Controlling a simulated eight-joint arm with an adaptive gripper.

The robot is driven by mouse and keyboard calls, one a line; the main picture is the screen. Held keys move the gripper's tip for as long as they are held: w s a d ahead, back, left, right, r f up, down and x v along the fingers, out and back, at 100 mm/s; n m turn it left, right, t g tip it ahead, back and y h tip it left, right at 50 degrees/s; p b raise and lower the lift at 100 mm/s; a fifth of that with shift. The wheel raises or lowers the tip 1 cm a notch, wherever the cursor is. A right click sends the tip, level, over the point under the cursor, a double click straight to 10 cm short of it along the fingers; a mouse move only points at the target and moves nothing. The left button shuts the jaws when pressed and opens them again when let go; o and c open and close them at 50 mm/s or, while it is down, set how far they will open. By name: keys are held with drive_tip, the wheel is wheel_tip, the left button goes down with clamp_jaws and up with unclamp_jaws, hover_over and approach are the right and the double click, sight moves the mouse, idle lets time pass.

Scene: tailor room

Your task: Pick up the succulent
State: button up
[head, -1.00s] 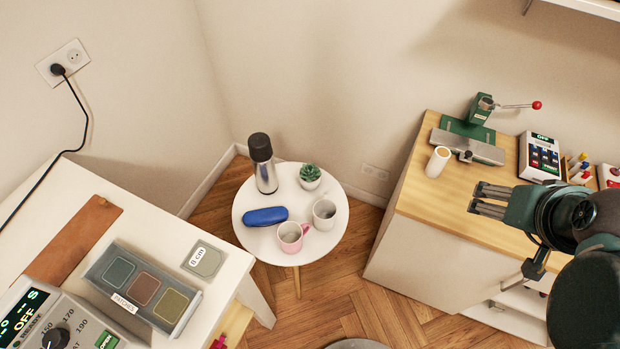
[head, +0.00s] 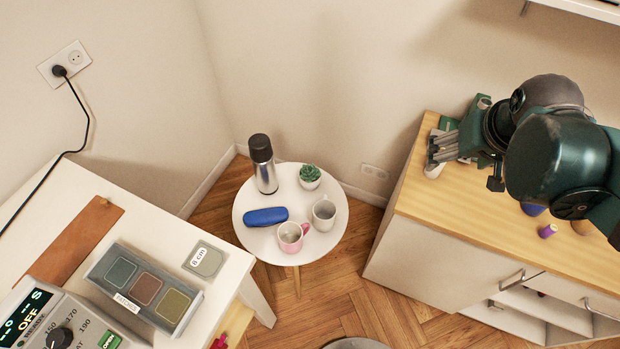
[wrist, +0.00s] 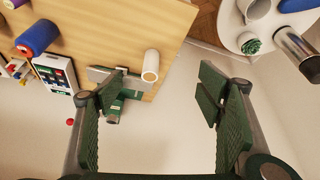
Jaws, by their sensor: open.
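The succulent (head: 310,173) is a small green plant in a white pot. It stands at the back right of a small round white table (head: 250,241) in the head view. It also shows at the top right of the wrist view (wrist: 250,45). My gripper (head: 436,150) is above the left end of the wooden-topped cabinet, well to the right of the succulent. In the wrist view my gripper (wrist: 160,108) has its fingers wide apart with nothing held between them.
The table also holds a steel flask (head: 265,165) left of the succulent, a blue case (head: 265,216), a pink mug (head: 291,237) and a grey-white mug (head: 324,214). A white cylinder (wrist: 151,66) and a green press (wrist: 120,92) stand on the cabinet (head: 470,225) near my gripper.

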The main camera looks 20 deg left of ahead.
drive_tip(key=w+a+f+n+g, duration=0.15)
drive_tip(key=w+a+f, duration=0.3)
drive_tip(key=a, duration=0.55)
drive_tip(key=n+g+h+p, duration=0.1)
drive_tip(key=n+g+p, duration=0.15)
drive_tip(key=n, duration=0.35)
approach(310, 167)
drive_tip(key=shift+g, duration=0.4)
drive_tip(key=f, duration=0.2)
drive_tip(key=w+f, duration=0.1)
drive_tip(key=f, duration=0.2)
drive_tip(key=shift+d+f, duration=0.2)
drive_tip(key=shift+f, duration=0.1)
drive_tip(key=shift+s+a+f+n, duration=0.25)
drive_tip(key=shift+a+f, duration=0.1)
drive_tip(key=shift+f, duration=0.1)
drive_tip(key=shift+f, duration=0.1)
drive_tip(key=shift+f+b, duration=0.5)
drive_tip(key=shift+f, duration=0.7)
drive_tip(key=shift+f, duration=0.1)
